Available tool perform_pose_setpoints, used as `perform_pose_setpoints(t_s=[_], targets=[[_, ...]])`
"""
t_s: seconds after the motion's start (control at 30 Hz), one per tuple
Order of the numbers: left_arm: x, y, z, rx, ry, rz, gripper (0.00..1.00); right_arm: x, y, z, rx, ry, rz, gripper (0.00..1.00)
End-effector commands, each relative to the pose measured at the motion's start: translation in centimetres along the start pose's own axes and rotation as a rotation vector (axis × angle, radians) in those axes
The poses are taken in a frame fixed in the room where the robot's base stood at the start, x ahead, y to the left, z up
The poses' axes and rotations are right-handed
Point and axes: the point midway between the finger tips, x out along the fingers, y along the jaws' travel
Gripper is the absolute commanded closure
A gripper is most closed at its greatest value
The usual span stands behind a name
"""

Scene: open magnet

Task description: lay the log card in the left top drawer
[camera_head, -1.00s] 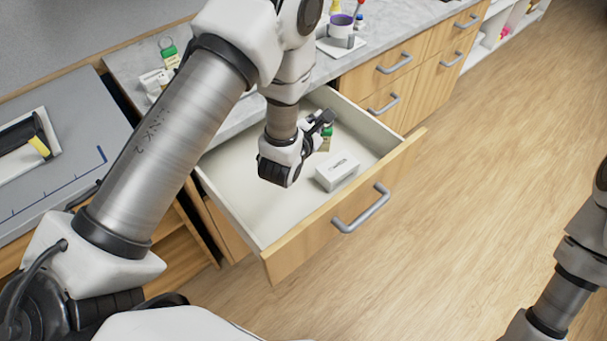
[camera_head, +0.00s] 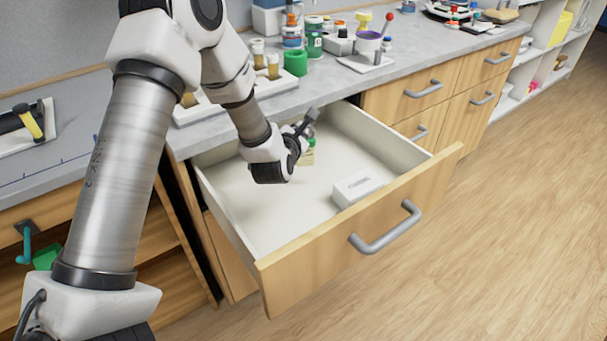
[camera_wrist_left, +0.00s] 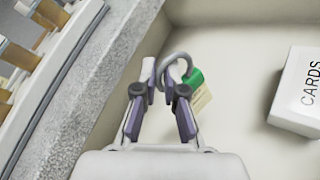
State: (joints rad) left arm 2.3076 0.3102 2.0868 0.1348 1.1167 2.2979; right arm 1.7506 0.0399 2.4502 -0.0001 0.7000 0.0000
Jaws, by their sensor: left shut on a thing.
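The left top drawer (camera_head: 300,212) is pulled open, with pale inside walls. My left gripper (camera_head: 307,122) is over its back part; the wrist view shows its two fingers (camera_wrist_left: 163,78) shut around a grey ring (camera_wrist_left: 176,58). A green piece (camera_wrist_left: 195,77) sits at the ring, with a small cream card (camera_wrist_left: 203,98) below it. In the head view the cream card (camera_head: 307,158) hangs beneath the fingers. Whether it touches the drawer floor I cannot tell. My right gripper is out of view.
A white box (camera_head: 357,187) marked CARDS lies in the drawer at the right; it also shows in the wrist view (camera_wrist_left: 300,95). The drawer floor to its left is bare. The grey counter (camera_head: 345,82) behind holds bottles, a green cup (camera_head: 296,62) and a purple-topped pot (camera_head: 368,42).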

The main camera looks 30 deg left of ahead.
Motion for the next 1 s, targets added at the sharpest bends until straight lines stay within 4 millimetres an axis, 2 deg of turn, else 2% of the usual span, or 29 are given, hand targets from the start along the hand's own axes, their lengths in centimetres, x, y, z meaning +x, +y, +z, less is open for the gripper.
perform_pose_setpoints(t_s=[0.03,0.37,0.77,0.8,0.83,1.0], targets=[[0.3,-0.7,-0.9,0.002,0.003,-0.002,1.0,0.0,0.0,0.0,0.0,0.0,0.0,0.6],[1.8,-3.6,-5.1,0.001,0.0,-0.001,1.0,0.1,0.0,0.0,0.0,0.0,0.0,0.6],[2.0,-4.0,-5.7,0.0,-0.001,-0.001,1.0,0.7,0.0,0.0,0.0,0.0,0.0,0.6],[1.9,-3.9,-5.5,0.0,-0.001,-0.001,0.77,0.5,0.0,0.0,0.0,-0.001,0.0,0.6],[1.9,-3.9,-5.5,0.0,-0.001,-0.001,0.66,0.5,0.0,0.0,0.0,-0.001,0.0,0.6],[1.9,-3.9,-5.5,0.0,-0.001,-0.001,0.66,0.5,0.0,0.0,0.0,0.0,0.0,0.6]])
